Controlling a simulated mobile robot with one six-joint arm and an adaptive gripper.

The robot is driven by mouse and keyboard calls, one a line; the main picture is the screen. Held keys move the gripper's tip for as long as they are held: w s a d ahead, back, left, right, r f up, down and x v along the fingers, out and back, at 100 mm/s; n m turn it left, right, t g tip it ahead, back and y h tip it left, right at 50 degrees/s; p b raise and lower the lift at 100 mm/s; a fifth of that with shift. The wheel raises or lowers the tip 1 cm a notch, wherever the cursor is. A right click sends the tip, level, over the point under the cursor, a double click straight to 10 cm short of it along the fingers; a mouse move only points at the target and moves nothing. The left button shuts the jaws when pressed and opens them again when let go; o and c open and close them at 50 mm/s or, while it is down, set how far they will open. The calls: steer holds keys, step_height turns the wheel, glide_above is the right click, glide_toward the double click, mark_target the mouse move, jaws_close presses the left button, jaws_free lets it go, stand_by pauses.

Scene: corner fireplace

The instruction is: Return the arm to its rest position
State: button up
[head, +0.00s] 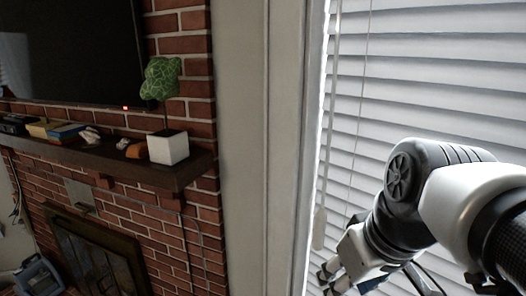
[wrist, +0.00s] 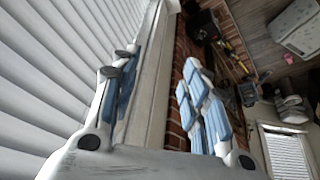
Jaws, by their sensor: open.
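My arm shows at the right of the head view, in front of the window blinds. My gripper (head: 325,278) is at its lower end, pointing down and left, partly cut off by the bottom edge. In the wrist view my gripper (wrist: 160,62) is open, with blue-padded fingers spread to the left and right. Nothing is between the fingers; the wall trim and brick show in the gap.
White window blinds (head: 430,90) are close behind my arm, with a hanging cord and wand (head: 320,228). A brick fireplace with a dark mantel (head: 140,170) stands left. The mantel holds a white cube planter (head: 168,148), books (head: 55,131) and small objects. A dark television (head: 70,50) hangs above.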

steer(key=s+f+m+h+b, duration=0.1)
steer(key=s+f+m, duration=0.2)
steer(key=s+f, duration=0.6)
step_height(320, 180, down, 23)
steer(key=s+b, duration=0.1)
steer(key=b, duration=2)
steer(key=shift+s+d+b, duration=0.2)
steer(key=shift+s+b, duration=0.1)
steer(key=shift+s, duration=0.05)
